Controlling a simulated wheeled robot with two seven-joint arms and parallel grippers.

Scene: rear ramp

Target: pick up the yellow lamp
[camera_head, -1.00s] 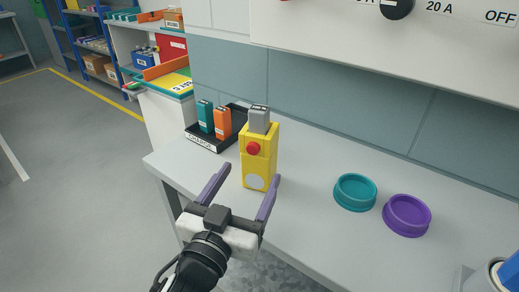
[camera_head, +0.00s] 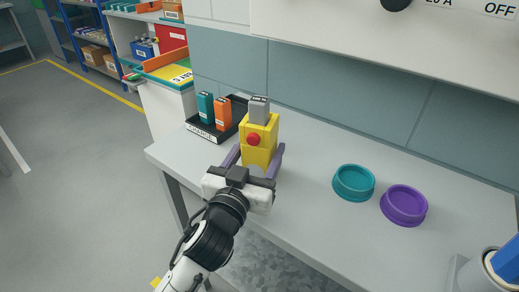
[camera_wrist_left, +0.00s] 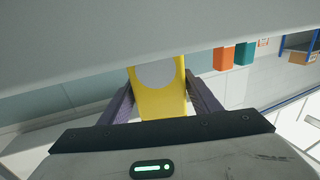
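The yellow lamp (camera_head: 260,137) stands upright on the grey bench, with a red button on its front and a grey block on top. It also shows in the left wrist view (camera_wrist_left: 160,98), with a pale round disc on its face. My left gripper (camera_head: 258,150) is open, with one purple finger on each side of the lamp's lower part. In the left wrist view small gaps show between the fingers and the lamp. The gripper body hides the lamp's base in the head view. My right gripper is not in view.
A black tray (camera_head: 205,134) with a teal block (camera_head: 205,107) and an orange block (camera_head: 223,113) stands just behind and left of the lamp. A teal dish (camera_head: 353,184) and a purple dish (camera_head: 404,206) lie to the right. The bench (camera_head: 320,225) between is clear.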

